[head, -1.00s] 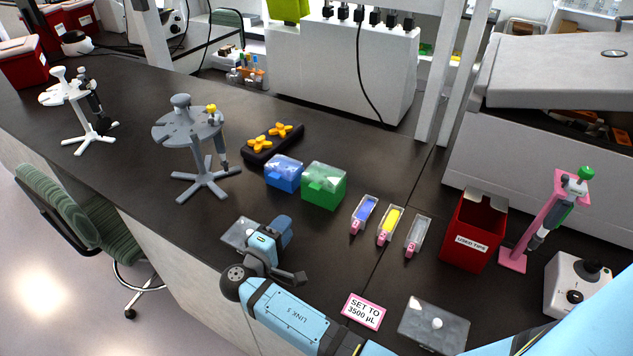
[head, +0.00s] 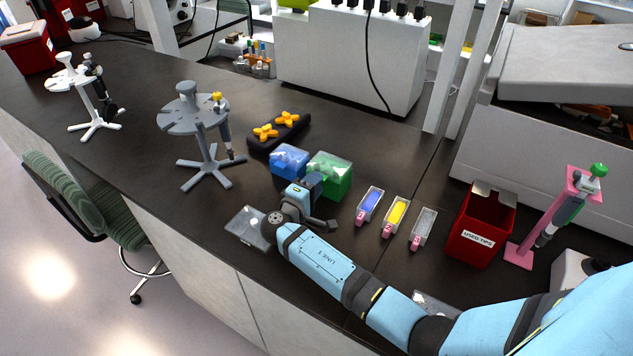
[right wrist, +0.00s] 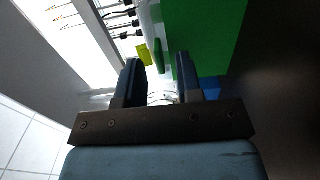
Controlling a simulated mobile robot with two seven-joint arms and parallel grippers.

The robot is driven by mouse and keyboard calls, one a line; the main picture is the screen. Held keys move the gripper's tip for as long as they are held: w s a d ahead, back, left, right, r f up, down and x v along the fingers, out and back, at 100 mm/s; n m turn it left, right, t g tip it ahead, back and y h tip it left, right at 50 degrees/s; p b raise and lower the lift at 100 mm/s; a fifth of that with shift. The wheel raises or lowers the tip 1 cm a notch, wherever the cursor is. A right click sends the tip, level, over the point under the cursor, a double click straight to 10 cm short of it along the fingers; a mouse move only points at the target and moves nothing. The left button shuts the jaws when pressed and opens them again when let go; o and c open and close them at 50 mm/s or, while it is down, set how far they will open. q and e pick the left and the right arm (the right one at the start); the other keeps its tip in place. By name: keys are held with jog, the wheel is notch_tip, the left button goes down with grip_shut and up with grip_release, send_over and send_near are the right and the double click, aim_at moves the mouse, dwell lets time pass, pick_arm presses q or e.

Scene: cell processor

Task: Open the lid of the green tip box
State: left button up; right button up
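The green tip box (head: 335,180) stands on the dark bench, right of the blue tip box (head: 289,160). Its pale, see-through lid (head: 328,163) looks closed. My right gripper (head: 314,182) is right at the near left side of the green box and hides part of its front. In the right wrist view its two fingers (right wrist: 159,62) are apart with nothing between them, and the green box (right wrist: 205,35) fills the upper right, beside the right finger. I cannot tell whether they touch. My left gripper is not in view.
A clear flat case (head: 248,227) lies left of my right wrist. Three small troughs, blue (head: 369,202), yellow (head: 396,214) and clear (head: 423,226), stand to the right, then a red used-tips bin (head: 483,228). A grey pipette stand (head: 196,120) is at left.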

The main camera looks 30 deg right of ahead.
jog(key=shift+w+d, duration=0.35)
jog(key=shift+d, duration=0.2)
grip_shut()
